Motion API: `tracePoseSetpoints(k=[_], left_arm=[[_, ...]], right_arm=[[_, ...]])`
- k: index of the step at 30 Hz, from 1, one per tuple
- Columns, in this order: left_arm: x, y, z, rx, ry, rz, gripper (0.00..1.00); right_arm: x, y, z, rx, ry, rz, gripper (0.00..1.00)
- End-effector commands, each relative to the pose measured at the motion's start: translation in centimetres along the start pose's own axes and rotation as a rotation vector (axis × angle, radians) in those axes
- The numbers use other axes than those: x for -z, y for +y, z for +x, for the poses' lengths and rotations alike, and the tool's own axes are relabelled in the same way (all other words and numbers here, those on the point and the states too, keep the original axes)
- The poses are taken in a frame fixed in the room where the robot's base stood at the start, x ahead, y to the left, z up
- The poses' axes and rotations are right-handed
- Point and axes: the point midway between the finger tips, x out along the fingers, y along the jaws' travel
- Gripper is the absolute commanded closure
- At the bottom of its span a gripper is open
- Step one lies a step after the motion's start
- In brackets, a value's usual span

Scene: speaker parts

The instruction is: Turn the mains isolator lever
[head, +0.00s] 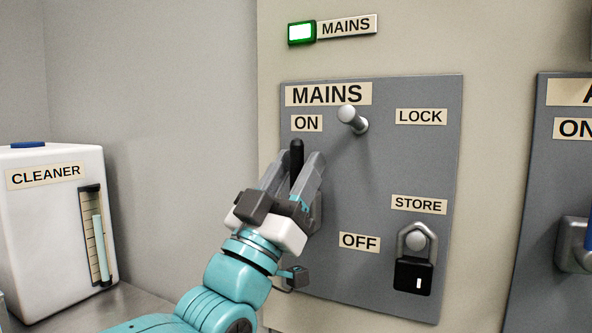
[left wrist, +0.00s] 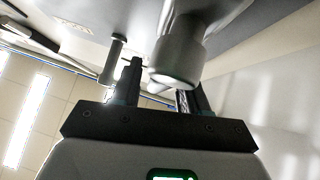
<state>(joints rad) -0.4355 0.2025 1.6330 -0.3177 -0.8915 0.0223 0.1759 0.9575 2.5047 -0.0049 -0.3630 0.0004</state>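The mains isolator lever (head: 297,150) has a black handle that points up toward the ON label (head: 307,123) on the grey MAINS panel (head: 375,185). My left gripper (head: 299,160) is at the lever with one finger on each side of the handle. The fingers stand apart, and a gap shows beside the handle; I see no firm grip. The lever's lower part and hub are mostly hidden behind my gripper. In the left wrist view my gripper (left wrist: 162,88) shows two separated fingers, with a large grey cylinder between and beyond them. My right gripper is not in view.
A grey peg (head: 352,119) sticks out near the LOCK label. A black padlock (head: 413,275) hangs at STORE. The OFF label (head: 359,241) is lower on the panel. A green MAINS lamp (head: 301,33) is lit. A white CLEANER container (head: 50,220) stands left; another panel is at right.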

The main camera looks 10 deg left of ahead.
Motion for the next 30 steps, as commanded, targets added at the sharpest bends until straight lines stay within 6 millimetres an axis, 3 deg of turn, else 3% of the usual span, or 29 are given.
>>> tracePoseSetpoints(k=[8, 11, 21, 25, 30], left_arm=[[0.0, 0.0, -0.9, 0.0, 0.001, 0.001, 0.56], [-0.1, 0.0, -2.8, 0.0, 0.001, 0.001, 0.56], [-0.1, 0.0, -11.8, 0.001, 0.0, 0.002, 0.56], [0.0, 0.0, -14.2, 0.001, 0.0, 0.002, 0.56], [0.0, 0.0, -16.0, 0.0, 0.001, 0.001, 0.56]], right_arm=[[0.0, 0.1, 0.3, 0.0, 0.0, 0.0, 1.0], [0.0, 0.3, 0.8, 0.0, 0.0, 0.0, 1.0], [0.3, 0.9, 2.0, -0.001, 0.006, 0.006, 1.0], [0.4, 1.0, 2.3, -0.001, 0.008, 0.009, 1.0], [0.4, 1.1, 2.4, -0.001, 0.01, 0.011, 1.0]])
